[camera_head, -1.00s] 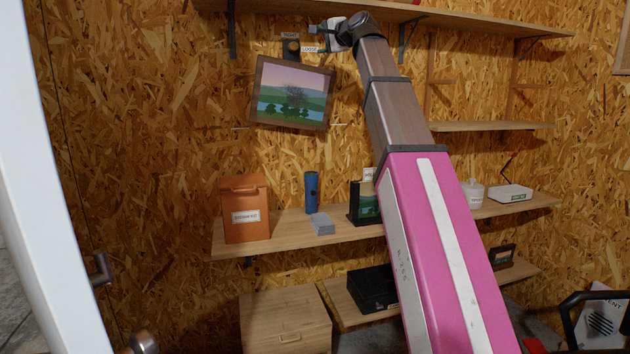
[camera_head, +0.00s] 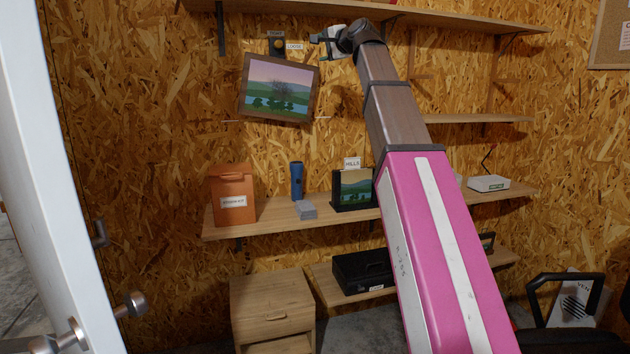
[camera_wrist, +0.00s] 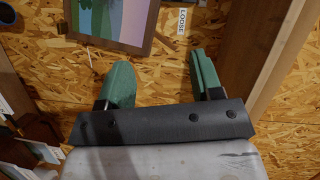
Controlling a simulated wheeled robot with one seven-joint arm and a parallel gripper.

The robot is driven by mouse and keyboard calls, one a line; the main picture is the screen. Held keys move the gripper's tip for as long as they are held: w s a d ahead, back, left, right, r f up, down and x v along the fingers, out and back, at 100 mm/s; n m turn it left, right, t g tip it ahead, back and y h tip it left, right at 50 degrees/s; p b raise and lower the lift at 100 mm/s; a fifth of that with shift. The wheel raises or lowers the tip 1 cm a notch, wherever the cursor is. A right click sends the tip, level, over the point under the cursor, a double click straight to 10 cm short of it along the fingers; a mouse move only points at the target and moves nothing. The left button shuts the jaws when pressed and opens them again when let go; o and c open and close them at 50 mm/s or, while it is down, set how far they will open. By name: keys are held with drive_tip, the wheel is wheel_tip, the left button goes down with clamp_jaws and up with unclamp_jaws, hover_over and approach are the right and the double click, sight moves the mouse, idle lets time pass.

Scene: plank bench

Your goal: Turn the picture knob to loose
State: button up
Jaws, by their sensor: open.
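The picture knob (camera_head: 279,44) is a small round yellowish knob on a dark plate on the chipboard wall. A "TIGHT" label sits above it and a "LOOSE" label (camera_head: 294,46) is to its right. The framed landscape picture (camera_head: 279,88) hangs tilted just below. My gripper (camera_head: 318,38) is open and empty, to the right of the knob and apart from it. In the wrist view the two green fingers (camera_wrist: 163,74) are spread, with the "LOOSE" label (camera_wrist: 183,22) and part of the picture (camera_wrist: 115,18) beyond them. I cannot make out the knob there.
A wooden shelf (camera_head: 440,20) runs close above my gripper. A lower shelf (camera_head: 270,225) holds an orange box (camera_head: 232,195), a blue cylinder (camera_head: 297,180) and a small "HILLS" picture (camera_head: 355,190). A white door (camera_head: 60,180) stands at the left.

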drive_tip(key=s+d+f+n+g+h, duration=0.1)
drive_tip(key=d+f+n+g+h, duration=0.2)
drive_tip(key=f, duration=2.2)
drive_tip(key=d+f+g+h, duration=0.3)
drive_tip(key=d+f, duration=0.1)
drive_tip(key=f, duration=2)
drive_tip(key=s+d+f+n+g+h, duration=0.1)
drive_tip(key=s+d+f+g, duration=0.1)
drive_tip(key=s+f, duration=0.6)
drive_tip(key=s+d+f+n+g+h, duration=0.1)
drive_tip(key=s+d+f+n+g, duration=0.1)
drive_tip(key=s+f, duration=0.7)
drive_tip(key=s+d+f+n+g+h, duration=0.2)
drive_tip(key=s+d+f, duration=0.3)
drive_tip(key=f, duration=1.2)
drive_tip(key=s+g, duration=0.1)
drive_tip(key=s, duration=0.2)
drive_tip(key=shift+s+f, duration=0.25)
drive_tip(key=shift+s, duration=0.1)
